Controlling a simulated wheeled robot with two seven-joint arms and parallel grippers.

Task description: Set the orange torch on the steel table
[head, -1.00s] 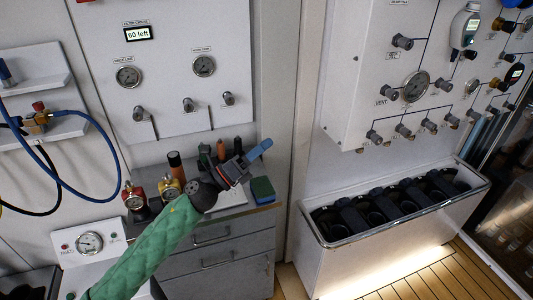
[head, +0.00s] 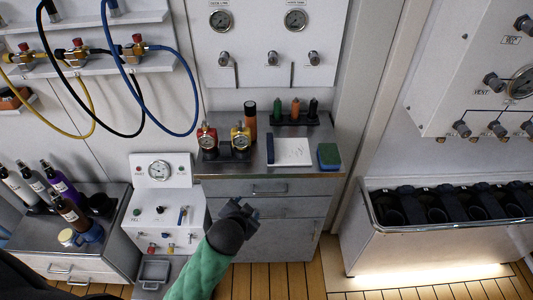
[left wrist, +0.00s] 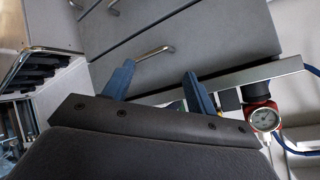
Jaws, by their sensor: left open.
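The steel table (head: 228,169) is a grey drawer cabinet with a metal top against the back wall. On it a black rack holds a green, an orange (head: 295,109) and a black upright item. An orange-brown cylinder with a dark top (head: 250,120) stands left of the rack. I cannot tell which of these, if either, is the orange torch. My left gripper (head: 240,208) is in front of the drawers, below the tabletop. In the left wrist view its blue fingers (left wrist: 158,85) are apart with nothing seen between them. My right gripper is not in view.
Red and yellow gauge regulators (head: 208,141), a white notepad (head: 291,152) and a green-blue sponge (head: 329,156) occupy the tabletop. A steel-rimmed bin (head: 400,229) stands right. A white gauge box (head: 160,205) stands left. Hoses hang at upper left.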

